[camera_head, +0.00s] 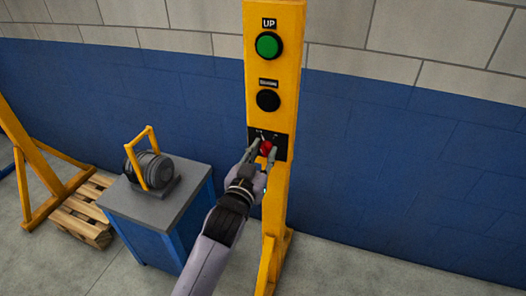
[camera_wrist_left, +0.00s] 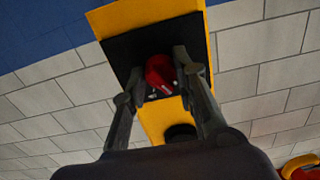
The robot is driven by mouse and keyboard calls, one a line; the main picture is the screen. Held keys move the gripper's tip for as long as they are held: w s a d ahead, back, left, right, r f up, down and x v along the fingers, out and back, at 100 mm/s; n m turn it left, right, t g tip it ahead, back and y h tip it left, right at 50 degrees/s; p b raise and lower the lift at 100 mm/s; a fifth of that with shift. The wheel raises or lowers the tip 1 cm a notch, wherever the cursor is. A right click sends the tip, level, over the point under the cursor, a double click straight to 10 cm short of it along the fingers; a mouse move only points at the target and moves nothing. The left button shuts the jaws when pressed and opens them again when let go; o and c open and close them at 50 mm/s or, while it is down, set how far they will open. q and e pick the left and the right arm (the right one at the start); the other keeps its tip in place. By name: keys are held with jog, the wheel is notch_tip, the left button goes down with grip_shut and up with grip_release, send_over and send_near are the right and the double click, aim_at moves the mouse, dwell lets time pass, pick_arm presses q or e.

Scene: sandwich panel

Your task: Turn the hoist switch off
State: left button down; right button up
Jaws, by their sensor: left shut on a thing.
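The hoist switch (camera_head: 266,148) is a red knob on a black plate, low on the yellow control post (camera_head: 274,20). In the left wrist view the red knob (camera_wrist_left: 159,73) sits between the two fingers on the black plate (camera_wrist_left: 120,52). My left gripper (camera_head: 264,152) is shut on the red knob, one finger on each side. The fingers hide part of the knob and the plate's markings, so its exact turn position is hard to tell. My right gripper is not in view.
Above the switch are a black button (camera_head: 268,100) and a green button (camera_head: 268,46) labelled UP. A blue cabinet (camera_head: 150,241) with a winch (camera_head: 152,170) on top stands left of the post. A wooden pallet (camera_head: 84,222) lies farther left. The floor at right is clear.

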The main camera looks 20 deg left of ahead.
pick_arm(q)
jog(key=shift+n, duration=0.3)
dwell(0.4)
jog(key=c, duration=1.3)
grip_release()
jog(key=s, duration=1.2)
jog(key=shift+a, duration=0.25)
